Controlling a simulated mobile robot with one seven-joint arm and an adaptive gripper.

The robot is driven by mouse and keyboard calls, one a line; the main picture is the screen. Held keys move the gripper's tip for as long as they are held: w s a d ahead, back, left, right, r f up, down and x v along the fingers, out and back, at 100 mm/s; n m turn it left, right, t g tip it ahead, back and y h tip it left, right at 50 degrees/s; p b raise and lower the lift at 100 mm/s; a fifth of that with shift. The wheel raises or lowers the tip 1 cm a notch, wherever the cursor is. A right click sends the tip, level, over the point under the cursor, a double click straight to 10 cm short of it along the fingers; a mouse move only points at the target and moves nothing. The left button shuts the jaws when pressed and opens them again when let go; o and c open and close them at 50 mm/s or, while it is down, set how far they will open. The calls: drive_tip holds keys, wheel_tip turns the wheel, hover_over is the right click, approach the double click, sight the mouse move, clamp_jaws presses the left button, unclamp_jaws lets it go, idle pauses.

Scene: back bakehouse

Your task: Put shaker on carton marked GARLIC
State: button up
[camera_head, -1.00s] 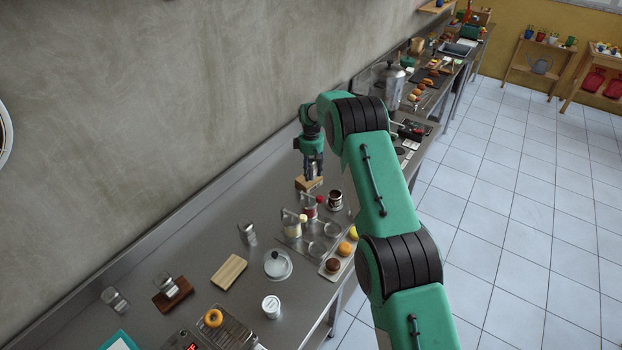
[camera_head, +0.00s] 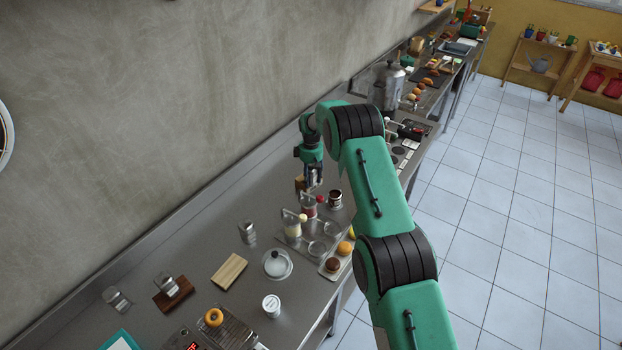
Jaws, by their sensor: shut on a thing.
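My gripper (camera_head: 313,182) points down over the far part of the steel counter, behind the jar rack. It is shut on a small greyish thing, most likely the shaker; the fingers hide most of it. No GARLIC marking is readable. Other shaker-like glass jars with metal lids stand on the counter (camera_head: 247,233), on a dark brown block (camera_head: 184,291) and at the near left (camera_head: 116,299).
Close in front of the gripper are a jar with a red top (camera_head: 309,209), a cream jar (camera_head: 292,228) in the rack and a dark jar (camera_head: 334,200). The counter along the wall is clear.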

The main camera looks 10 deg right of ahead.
sight(311, 166)
drive_tip(key=shift+f, duration=0.1)
drive_tip(key=o, duration=1.2)
drive_tip(key=shift+o, duration=0.2)
wheel_tip(311, 166, up, 11)
drive_tip(key=shift+f+b, duration=0.15)
drive_tip(key=shift+b, duration=0.6)
drive_tip(key=shift+r, duration=0.75)
